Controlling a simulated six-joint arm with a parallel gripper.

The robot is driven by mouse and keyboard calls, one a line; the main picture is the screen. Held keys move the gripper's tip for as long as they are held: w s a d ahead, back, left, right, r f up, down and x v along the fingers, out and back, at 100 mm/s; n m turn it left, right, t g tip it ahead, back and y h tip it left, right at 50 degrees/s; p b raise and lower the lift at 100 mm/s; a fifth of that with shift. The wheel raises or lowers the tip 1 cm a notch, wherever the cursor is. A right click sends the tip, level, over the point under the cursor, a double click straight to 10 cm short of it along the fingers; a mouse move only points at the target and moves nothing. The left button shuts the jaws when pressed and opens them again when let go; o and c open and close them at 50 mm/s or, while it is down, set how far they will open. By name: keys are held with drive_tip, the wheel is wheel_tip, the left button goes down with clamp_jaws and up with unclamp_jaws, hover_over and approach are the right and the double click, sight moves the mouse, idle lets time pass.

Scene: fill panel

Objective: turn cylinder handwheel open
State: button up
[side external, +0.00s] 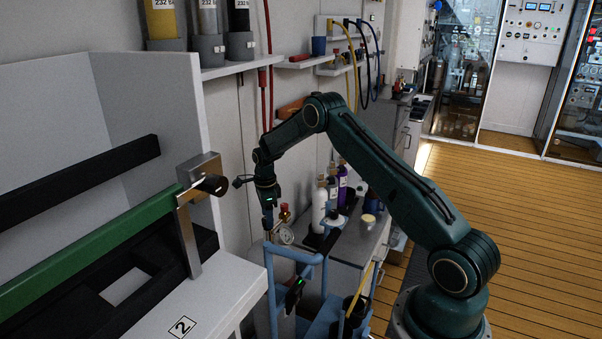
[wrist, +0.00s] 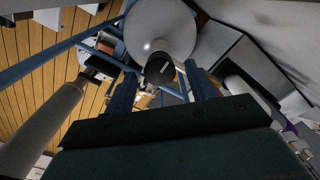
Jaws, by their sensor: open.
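My gripper (side external: 268,218) points down above the blue cylinder cart (side external: 312,257) in the side view. In the wrist view, my gripper (wrist: 162,80) is open, one finger on each side. A dark round knob (wrist: 160,68), which looks like the cylinder handwheel, shows between and beyond the fingers. Whether they touch it I cannot tell. Behind it is a pale, rounded cylinder body (wrist: 160,28). In the side view a round gauge (side external: 285,235) and a small red-topped fitting (side external: 284,213) sit just right of my gripper. The handwheel is not clear there.
Several bottles (side external: 320,207) stand on the counter behind the cart. A green bar (side external: 95,245) and a metal bracket (side external: 188,240) are at the left. A pale tube-shaped body (wrist: 40,135) lies left in the wrist view. The wooden floor (side external: 510,220) at the right is clear.

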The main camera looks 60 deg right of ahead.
drive_tip(key=shift+f, duration=0.6)
drive_tip(key=shift+c, duration=0.3)
drive_tip(key=c, duration=0.9)
